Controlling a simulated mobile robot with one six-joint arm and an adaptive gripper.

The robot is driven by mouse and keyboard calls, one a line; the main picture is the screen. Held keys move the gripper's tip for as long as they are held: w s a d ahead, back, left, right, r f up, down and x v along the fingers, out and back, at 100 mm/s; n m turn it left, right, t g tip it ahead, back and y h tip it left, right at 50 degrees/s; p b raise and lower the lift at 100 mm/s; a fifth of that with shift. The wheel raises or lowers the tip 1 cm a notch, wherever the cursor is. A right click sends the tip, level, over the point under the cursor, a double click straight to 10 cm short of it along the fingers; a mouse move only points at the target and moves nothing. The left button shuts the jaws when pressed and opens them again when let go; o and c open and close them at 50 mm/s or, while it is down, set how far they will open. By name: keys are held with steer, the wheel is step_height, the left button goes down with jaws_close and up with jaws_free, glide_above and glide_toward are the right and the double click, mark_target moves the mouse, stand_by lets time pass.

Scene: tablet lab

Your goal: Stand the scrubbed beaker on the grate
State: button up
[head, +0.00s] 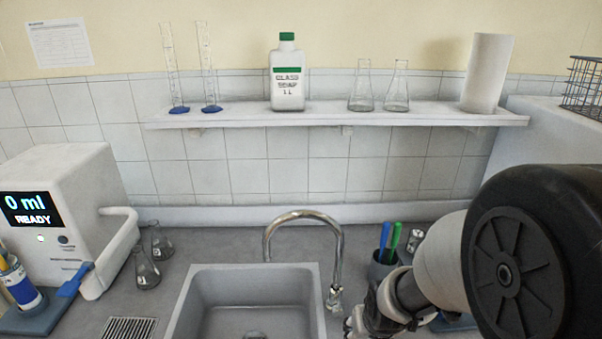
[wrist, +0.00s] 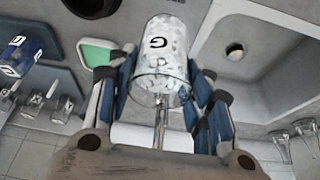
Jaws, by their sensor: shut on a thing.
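In the wrist view a clear glass beaker (wrist: 158,62) with a dark letter mark is covered in white, foam-like blotches. My gripper (wrist: 162,78) is shut on it, with a blue-padded finger on each side. I cannot tell whether the white is on the inside or outside. The beaker does not show in the head view, where my arm fills the lower right. A dark slotted grate (head: 128,329) lies in the counter left of the sink, cut off by the bottom edge. The gripper is well to the right of it.
The grey sink (head: 197,300) has a curved metal tap (head: 305,214) behind it. Flasks (head: 145,270) stand between the sink and the white dispenser (head: 68,170). A pen cup (head: 383,268) is right of the tap. A green sponge-like pad (wrist: 98,53) lies in a tray in the wrist view.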

steer(key=shift+f+b, duration=1.95)
steer(key=shift+f, duration=0.25)
steer(key=shift+r, duration=0.1)
steer(key=shift+d, duration=0.2)
